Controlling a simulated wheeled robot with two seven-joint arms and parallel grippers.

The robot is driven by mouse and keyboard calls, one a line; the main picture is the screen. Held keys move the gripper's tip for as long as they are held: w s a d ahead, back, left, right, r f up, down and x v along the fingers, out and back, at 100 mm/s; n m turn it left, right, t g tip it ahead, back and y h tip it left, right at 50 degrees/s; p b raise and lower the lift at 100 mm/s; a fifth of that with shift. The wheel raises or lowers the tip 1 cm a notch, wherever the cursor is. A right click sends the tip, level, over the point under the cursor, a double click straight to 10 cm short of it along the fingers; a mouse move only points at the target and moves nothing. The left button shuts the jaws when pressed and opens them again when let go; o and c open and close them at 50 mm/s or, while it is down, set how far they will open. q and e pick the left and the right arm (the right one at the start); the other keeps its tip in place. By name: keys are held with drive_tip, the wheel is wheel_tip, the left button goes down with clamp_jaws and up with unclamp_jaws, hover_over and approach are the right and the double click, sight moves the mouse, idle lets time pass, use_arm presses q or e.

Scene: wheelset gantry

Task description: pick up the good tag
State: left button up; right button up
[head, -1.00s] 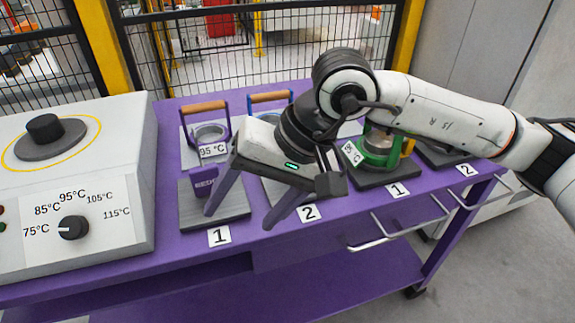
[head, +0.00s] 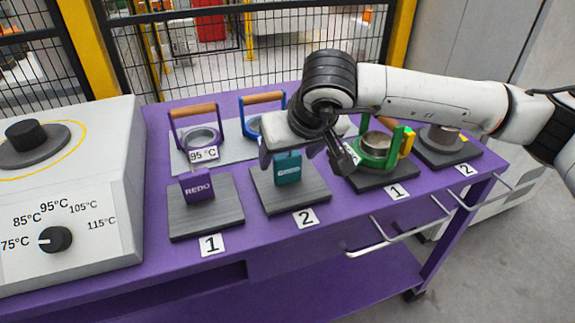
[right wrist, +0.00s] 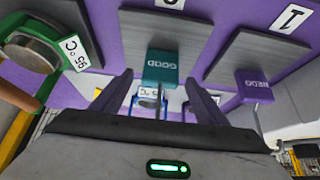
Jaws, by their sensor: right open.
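The good tag (head: 288,172) is a teal block marked GOOD. It stands on the dark pad labelled 2 (head: 312,200). In the right wrist view the good tag (right wrist: 162,66) shows ahead of my right gripper (right wrist: 160,92), roughly centred between its two fingers. My right gripper is open and empty. In the head view my right gripper (head: 291,155) is just above and behind the good tag, and its body partly hides what is behind. I cannot tell whether the fingers are level with the tag. My left gripper is not in view.
A purple REDO tag (head: 198,188) stands on the dark pad labelled 1 (head: 225,215). A wooden-handled ring with a 95 °C label (head: 203,154) is behind it. A green ring holder (head: 378,155) stands close on the right. A grey heater box (head: 110,200) stands at left.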

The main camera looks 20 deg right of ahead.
drive_tip(key=shift+x, duration=1)
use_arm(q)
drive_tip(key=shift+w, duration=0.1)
use_arm(e)
drive_tip(key=shift+c, duration=0.2)
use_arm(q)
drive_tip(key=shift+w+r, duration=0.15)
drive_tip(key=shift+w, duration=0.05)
use_arm(e)
drive_tip(key=c, duration=1.2)
drive_tip(key=shift+r, duration=0.1)
